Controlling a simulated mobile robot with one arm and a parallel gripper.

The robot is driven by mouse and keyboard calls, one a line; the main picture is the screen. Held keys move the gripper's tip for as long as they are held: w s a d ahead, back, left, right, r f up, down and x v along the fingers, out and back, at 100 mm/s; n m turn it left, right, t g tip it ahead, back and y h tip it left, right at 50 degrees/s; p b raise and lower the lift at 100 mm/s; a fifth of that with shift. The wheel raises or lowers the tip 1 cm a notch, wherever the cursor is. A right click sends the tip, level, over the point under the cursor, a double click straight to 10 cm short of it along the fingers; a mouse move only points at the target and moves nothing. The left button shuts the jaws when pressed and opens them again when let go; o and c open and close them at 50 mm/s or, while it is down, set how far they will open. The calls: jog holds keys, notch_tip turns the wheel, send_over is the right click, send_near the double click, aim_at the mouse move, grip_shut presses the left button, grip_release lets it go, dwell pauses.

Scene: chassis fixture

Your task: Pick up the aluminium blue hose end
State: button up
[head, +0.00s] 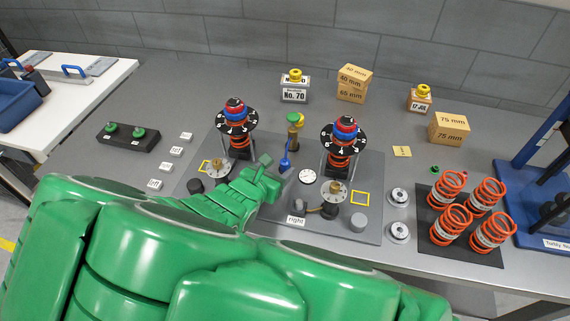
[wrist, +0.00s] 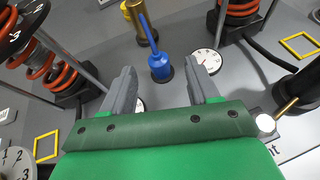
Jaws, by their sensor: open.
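The blue hose end (wrist: 160,66) has a rounded body with a long thin stem running up and left in the wrist view. It stands on a small dark round base on the grey plate, beside a brass post. In the head view the blue hose end (head: 285,162) is just right of my gripper (head: 270,174). In the wrist view the two grey fingers of my gripper (wrist: 161,80) are spread wide and empty. The hose end lies between and beyond their tips, apart from both.
A white-faced dial (wrist: 206,62) sits close to the right finger. Two coil-spring shock units (head: 236,130) (head: 341,145) stand on the plate (head: 262,228) on either side. The brass post (head: 294,138) with a green top stands behind the hose end.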

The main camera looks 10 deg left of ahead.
aim_at(287, 159)
jog(key=shift+a+f+n, duration=0.15)
jog(key=shift+f+n, duration=0.05)
jog(key=shift+n, duration=0.1)
jog(key=shift+x, duration=3.85)
jog(key=shift+r, duration=0.15)
jog(key=c, duration=1.1)
